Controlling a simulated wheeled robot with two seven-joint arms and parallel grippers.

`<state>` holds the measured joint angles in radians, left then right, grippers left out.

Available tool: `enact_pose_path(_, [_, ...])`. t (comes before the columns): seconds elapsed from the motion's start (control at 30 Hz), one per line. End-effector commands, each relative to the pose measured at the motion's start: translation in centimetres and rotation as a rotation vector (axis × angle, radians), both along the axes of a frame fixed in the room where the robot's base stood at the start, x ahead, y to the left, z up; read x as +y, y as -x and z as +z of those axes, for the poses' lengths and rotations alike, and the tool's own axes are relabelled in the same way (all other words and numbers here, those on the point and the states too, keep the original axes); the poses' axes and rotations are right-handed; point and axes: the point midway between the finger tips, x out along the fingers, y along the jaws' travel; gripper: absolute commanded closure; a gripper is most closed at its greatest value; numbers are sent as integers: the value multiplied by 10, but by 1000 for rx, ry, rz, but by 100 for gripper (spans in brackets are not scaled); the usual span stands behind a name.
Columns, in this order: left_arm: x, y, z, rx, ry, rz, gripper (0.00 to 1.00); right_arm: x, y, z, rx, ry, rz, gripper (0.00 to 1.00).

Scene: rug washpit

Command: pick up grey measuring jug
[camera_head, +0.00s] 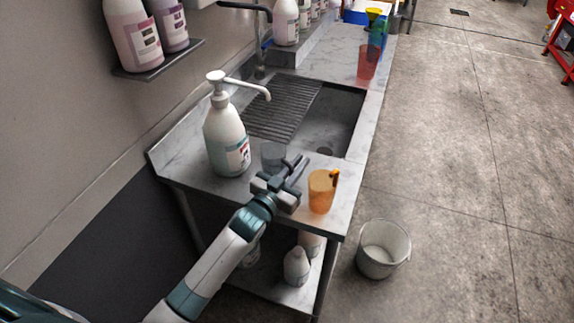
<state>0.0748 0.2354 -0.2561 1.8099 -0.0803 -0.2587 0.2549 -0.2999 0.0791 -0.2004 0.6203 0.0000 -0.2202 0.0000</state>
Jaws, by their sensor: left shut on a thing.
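The grey measuring jug (272,156) is a dark, see-through cup near the front of the sink counter, just right of the white pump bottle. My left gripper (291,170) reaches over the counter's front edge and is shut on the jug; the fingers hide part of its right side. I cannot tell whether the jug touches the counter. My right gripper is not in view.
A white pump bottle (226,140) stands close on the left, an orange jug (321,191) close on the right. Behind is the sink with a ribbed drainer (283,106). A red jug (367,62) stands farther back. A bucket (383,249) is on the floor.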

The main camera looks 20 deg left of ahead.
Motion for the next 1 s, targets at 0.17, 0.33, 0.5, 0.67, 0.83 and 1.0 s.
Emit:
enact_pose_path(0.17, [0,0,2,-1,0,0,100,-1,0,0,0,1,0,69])
enact_pose_path(0.33, [0,0,5,-2,0,0,100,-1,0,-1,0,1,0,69])
enact_pose_path(0.5, [0,0,12,-2,-1,0,100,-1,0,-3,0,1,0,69])
enact_pose_path(0.67, [0,0,21,-2,-2,0,100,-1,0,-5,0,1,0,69])
enact_pose_path(0.83, [0,-1,35,-4,-1,0,100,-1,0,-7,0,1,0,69])
enact_pose_path(1.0, [0,0,49,-3,0,-1,100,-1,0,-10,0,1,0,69])
